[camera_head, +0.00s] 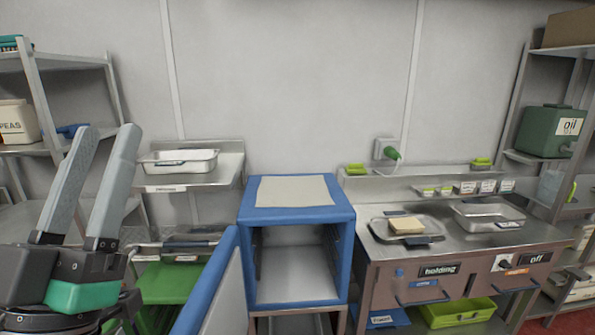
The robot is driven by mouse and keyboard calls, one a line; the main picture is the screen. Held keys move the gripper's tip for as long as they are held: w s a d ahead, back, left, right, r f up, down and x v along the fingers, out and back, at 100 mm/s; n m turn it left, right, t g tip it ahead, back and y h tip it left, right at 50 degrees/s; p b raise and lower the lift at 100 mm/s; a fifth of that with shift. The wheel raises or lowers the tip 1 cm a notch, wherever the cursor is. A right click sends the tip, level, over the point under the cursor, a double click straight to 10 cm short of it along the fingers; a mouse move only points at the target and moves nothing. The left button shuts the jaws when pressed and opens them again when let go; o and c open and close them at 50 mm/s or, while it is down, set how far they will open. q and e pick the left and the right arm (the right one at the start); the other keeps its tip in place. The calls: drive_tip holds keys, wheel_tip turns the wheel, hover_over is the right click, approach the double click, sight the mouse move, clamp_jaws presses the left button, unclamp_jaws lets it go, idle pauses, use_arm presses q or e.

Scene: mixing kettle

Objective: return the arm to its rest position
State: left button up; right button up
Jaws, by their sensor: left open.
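My left gripper (102,178) is large in the lower left of the head view. Its two grey fingers point up and stand apart, with nothing between them. It is in front of the left shelf and the side table, clear of both as far as I can see. My right gripper is not in view.
A blue open-fronted cabinet (348,250) stands in the middle, its door (212,290) swung out toward me. A steel counter (455,236) is at the right, with trays on it. A metal tray (180,162) sits on the left side table. Shelves flank both sides.

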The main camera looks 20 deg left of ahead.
use_arm(q)
drive_tip(key=s+d+r+m+h, duration=0.1)
drive_tip(key=s+d+m+h, duration=0.15)
drive_tip(key=d+h, duration=0.35)
wheel_tip(320, 180, up, 38)
drive_tip(key=m+h+p, duration=0.1)
drive_tip(key=p, duration=3.7)
drive_tip(key=shift+d+f, duration=0.15)
drive_tip(key=shift+d, duration=0.25)
